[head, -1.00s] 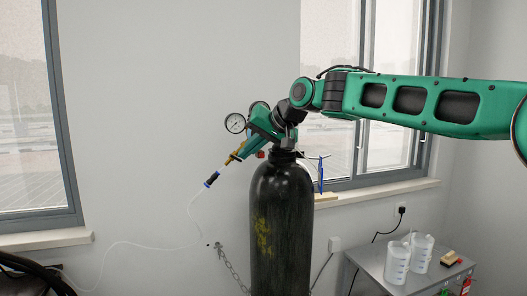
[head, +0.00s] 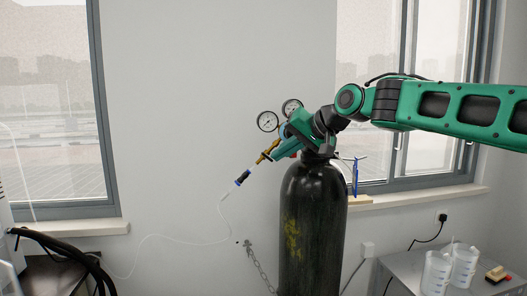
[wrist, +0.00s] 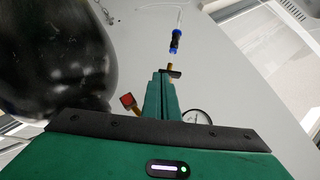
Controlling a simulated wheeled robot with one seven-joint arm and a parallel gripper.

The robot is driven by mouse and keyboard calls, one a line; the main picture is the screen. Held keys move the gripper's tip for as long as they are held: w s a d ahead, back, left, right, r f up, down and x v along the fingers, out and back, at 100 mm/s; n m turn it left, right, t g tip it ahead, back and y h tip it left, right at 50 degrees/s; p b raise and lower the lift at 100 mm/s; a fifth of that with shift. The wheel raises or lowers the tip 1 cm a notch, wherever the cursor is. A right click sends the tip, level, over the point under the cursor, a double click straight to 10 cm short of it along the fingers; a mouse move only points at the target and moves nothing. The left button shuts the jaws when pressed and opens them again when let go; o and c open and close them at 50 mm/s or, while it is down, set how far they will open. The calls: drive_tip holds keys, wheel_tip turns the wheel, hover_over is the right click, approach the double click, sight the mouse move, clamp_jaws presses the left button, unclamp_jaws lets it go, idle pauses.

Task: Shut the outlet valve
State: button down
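The black gas cylinder (head: 312,225) stands upright, with a regulator on top. My gripper (head: 278,154) reaches over the regulator and points down and left along its brass outlet (head: 267,152). In the wrist view, my gripper's green fingers (wrist: 162,78) are close together. Their tips are at a small dark handle (wrist: 174,73) on the brass outlet fitting, which looks like the outlet valve. I cannot tell whether the handle is between the fingertips or only beside them. A blue and black hose connector (wrist: 175,41) lies just beyond. My gripper hides part of the regulator.
Two pressure gauges (head: 267,121) stick up beside my gripper. A thin clear hose (head: 180,236) runs left from the connector. A chain (head: 258,262) hangs beside the cylinder. A grey table (head: 405,270) with plastic jugs is at right.

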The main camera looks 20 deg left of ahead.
drive_tip(key=s+v, duration=0.1)
drive_tip(key=v, duration=1)
drive_tip(key=w+d+f+m+t+h, duration=0.1)
drive_tip(key=d+f+h, duration=0.2)
drive_tip(key=d+f, duration=0.5)
drive_tip(key=w+d+f+m+t+h, duration=0.1)
drive_tip(key=w+d+f+m+h, duration=0.2)
drive_tip(key=d, duration=0.8)
drive_tip(key=s+d+f+m+g+h, duration=0.15)
drive_tip(key=s+d+f, duration=0.25)
drive_tip(key=d, duration=0.6)
drive_tip(key=s+d+f+h, duration=0.2)
drive_tip(key=s+d+f, duration=0.15)
drive_tip(key=d, duration=0.65)
drive_tip(key=s+d+f+m+g+h, duration=0.1)
drive_tip(key=s+d+f, duration=0.3)
drive_tip(key=s+d, duration=0.35)
drive_tip(key=s+d+f+m+g+h, duration=0.1)
drive_tip(key=s+d+f, duration=0.3)
drive_tip(key=s+d, duration=0.3)
drive_tip(key=s+d+f+m+g, duration=0.1)
drive_tip(key=s+f, duration=0.3)
drive_tip(key=s, duration=0.4)
drive_tip(key=s+d+f+m+g+y, duration=0.1)
drive_tip(key=s+d+f, duration=0.3)
drive_tip(key=s, duration=0.4)
drive_tip(key=shift+s+m+g, duration=0.35)
drive_tip(key=shift+g, duration=0.1)
